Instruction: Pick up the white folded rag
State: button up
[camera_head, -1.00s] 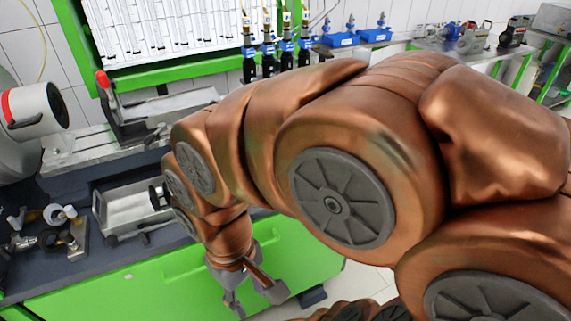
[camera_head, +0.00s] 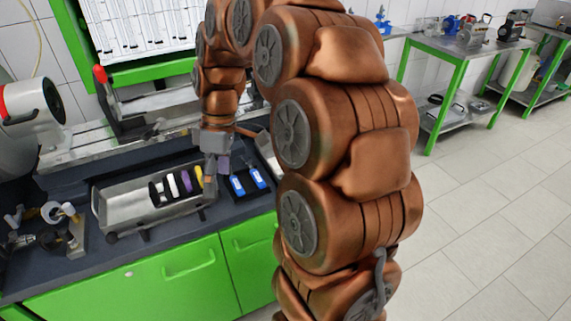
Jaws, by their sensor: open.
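A metal tray (camera_head: 125,206) sits on the dark bench top at left. It holds a row of small coloured items: dark ones, a white one (camera_head: 173,187), a purple one and a yellow one. The white one appears to be the folded rag, but it is too small to be sure. My gripper (camera_head: 216,172) points down by the tray's right end, right of the white item and apart from it. It is open, with no held object visible. The arm's lower end partly blocks the view behind it.
Two blue-and-white items (camera_head: 247,181) lie on a dark mat right of the gripper. Another metal tray (camera_head: 268,150) is partly hidden behind my arm. Fittings (camera_head: 48,228) stand at the bench's left. A white-and-red device (camera_head: 35,103) stands behind.

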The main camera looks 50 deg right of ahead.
jog(key=w+d+f+n+t+y, duration=0.15)
jog(key=w+d, duration=0.25)
jog(key=d, duration=0.4)
jog(key=w+d+f+n, duration=0.2)
jog(key=w+d, duration=0.2)
jog(key=d, duration=0.5)
jog(key=d+f+n, duration=0.1)
jog(key=d+f, duration=0.1)
jog(key=d, duration=0.3)
jog(key=s+d+f, duration=0.1)
jog(key=d+f, duration=0.1)
jog(key=d, duration=0.3)
jog(key=d+f+n+t, duration=0.1)
jog(key=d+f, duration=0.1)
jog(key=d, duration=0.3)
jog(key=shift+s+n+b, duration=0.15)
jog(key=shift+n+b, duration=0.2)
jog(key=shift+d+f, duration=0.1)
jog(key=shift+d, duration=0.05)
jog(key=shift+p+x, duration=0.7)
jog(key=shift+x, duration=1)
jog(key=shift+p+x, duration=0.75)
jog(key=shift+x, duration=1.35)
jog(key=shift+w+d, duration=0.1)
jog(key=shift+w, duration=0.1)
jog(key=c, duration=1.3)
jog(key=shift+c, duration=0.2)
